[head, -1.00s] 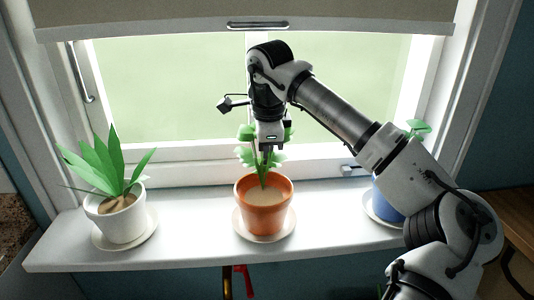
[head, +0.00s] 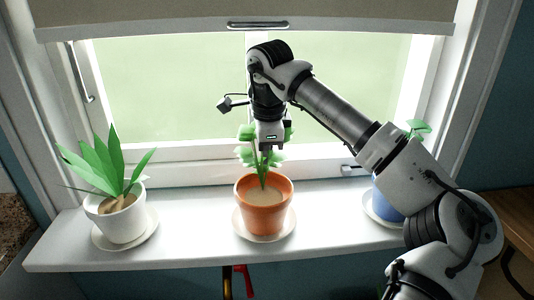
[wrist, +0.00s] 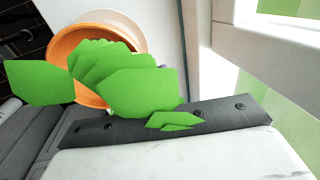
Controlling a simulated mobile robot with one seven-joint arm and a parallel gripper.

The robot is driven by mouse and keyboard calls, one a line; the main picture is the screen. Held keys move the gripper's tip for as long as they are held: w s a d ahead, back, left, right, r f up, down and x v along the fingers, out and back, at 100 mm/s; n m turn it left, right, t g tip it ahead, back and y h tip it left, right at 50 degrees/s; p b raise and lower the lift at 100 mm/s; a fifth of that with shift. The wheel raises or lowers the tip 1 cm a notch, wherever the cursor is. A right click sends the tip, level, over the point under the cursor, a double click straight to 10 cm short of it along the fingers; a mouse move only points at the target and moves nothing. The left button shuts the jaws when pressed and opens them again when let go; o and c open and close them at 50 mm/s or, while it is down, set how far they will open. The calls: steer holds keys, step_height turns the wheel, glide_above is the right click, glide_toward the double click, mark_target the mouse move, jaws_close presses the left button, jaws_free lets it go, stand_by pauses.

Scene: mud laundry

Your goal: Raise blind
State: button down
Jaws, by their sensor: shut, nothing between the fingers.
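The grey-beige roller blind (head: 150,10) hangs across the top of the window. Its pale bottom rail (head: 350,28) carries a metal handle (head: 258,25) at the middle. The window glass below the rail is uncovered. My gripper (head: 266,154) points down in front of the window, well below the handle and apart from it. It is shut and empty, among the green leaves of the plant in the orange pot (head: 264,212). In the wrist view, green leaves (wrist: 130,85) cover much of the picture, and the blind does not show.
A white pot (head: 122,222) with a leafy plant stands on the left of the white sill (head: 185,215). A blue pot (head: 388,202) stands at the right, partly behind my arm. Clear space lies between the white and orange pots.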

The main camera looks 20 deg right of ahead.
stand_by(0.4)
steer(key=c, duration=1.5)
jaws_free()
steer(key=shift+r, duration=0.1)
step_height(320, 180, up, 14)
steer(key=s, duration=0.2)
steer(key=shift+s+a+f+b, duration=0.25)
steer(key=shift+a+b, duration=0.1)
steer(key=shift+b, duration=0.1)
